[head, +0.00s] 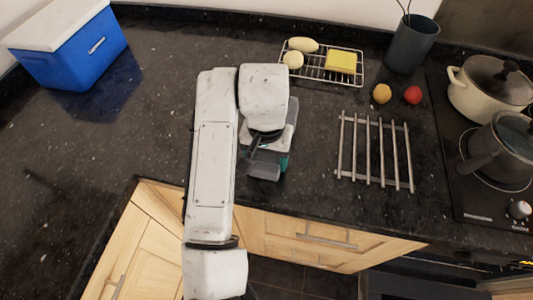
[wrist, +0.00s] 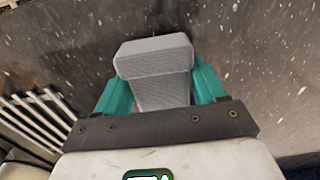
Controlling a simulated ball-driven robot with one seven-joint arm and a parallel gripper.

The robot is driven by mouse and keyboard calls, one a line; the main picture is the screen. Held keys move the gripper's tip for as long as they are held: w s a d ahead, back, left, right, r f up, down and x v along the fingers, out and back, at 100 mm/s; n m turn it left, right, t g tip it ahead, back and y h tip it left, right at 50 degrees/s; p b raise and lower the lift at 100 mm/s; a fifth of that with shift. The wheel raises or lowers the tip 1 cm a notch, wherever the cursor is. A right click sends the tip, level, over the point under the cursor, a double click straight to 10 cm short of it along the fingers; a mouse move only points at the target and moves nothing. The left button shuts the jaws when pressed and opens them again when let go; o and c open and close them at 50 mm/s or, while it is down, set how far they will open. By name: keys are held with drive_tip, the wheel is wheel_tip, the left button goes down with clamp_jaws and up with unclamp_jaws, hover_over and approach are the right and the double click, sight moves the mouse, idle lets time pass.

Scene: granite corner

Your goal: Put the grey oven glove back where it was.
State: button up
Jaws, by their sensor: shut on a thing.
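The grey oven glove (wrist: 160,75) is between the teal fingers of my gripper (wrist: 162,88) in the wrist view. The fingers touch it on both sides, and the gripper is shut on it. In the head view the glove (head: 264,171) shows as a grey piece below the gripper (head: 266,158), near the front edge of the dark counter. My arm covers part of it there. I cannot tell whether the glove touches the counter.
A metal trivet (head: 374,152) lies to the right of the gripper. A wire rack (head: 313,75) holds pale items and a yellow sponge (head: 341,62). A blue cooler (head: 72,55) stands at back left. Pots (head: 490,85) stand on the hob at right.

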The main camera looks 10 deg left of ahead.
drive_tip(key=o, duration=1.4)
drive_tip(key=shift+c, duration=0.2)
drive_tip(key=shift+r, duration=0.15)
drive_tip(key=shift+r+p, duration=4.2)
drive_tip(key=shift+r, duration=0.25)
drive_tip(key=shift+f, duration=0.1)
